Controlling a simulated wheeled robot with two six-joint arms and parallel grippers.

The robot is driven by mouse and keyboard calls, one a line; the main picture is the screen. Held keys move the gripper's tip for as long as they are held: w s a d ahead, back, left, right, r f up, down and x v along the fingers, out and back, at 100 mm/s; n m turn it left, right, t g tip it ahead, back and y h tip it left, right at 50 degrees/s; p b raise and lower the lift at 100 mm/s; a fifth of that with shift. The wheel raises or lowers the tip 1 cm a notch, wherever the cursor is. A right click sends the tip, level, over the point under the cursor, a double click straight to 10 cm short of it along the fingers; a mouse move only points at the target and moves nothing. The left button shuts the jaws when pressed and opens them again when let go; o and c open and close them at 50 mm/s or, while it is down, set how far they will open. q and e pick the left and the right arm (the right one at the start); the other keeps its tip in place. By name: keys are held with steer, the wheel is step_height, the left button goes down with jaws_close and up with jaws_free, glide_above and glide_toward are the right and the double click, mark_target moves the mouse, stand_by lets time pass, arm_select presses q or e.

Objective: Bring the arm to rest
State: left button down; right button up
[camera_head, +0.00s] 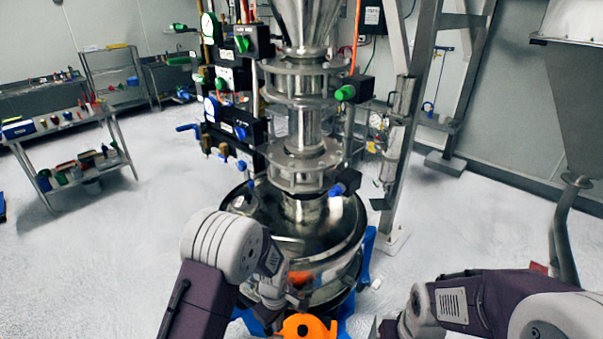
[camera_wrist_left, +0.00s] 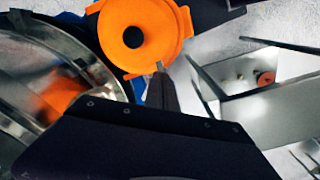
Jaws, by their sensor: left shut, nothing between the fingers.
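My left arm (camera_head: 225,245) reaches in from the lower left, in front of the steel sifter vessel (camera_head: 345,240). In the left wrist view the closed fingers of my left gripper (camera_wrist_left: 161,72) hold nothing. Their tip shows at the lower edge of a round orange part (camera_wrist_left: 140,30) with a dark centre; I cannot tell whether they touch. The orange part also shows at the bottom of the head view (camera_head: 305,327). My right arm (camera_head: 490,300) is bent at the lower right; its fingers are not clearly seen.
The steel sifter column (camera_head: 305,120) rises from the vessel, with valves and gauges at its left. A metal support frame (camera_head: 405,150) stands to its right. A shelf cart (camera_head: 70,130) with small items stands at the left.

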arm_select(q)
steer(key=a+r+t+b, duration=0.2)
steer(key=a+r+b, duration=0.1)
steer(key=a+b, duration=0.3)
steer(key=s+a+m+b, duration=0.1)
steer(key=s+m+b, duration=0.1)
steer(key=s+m, duration=0.8)
steer(key=shift+s+a+g, duration=0.35)
steer(key=shift+s+g, duration=0.05)
steer(key=shift+s, duration=0.35)
steer(key=shift+s, duration=0.1)
stand_by(1.7)
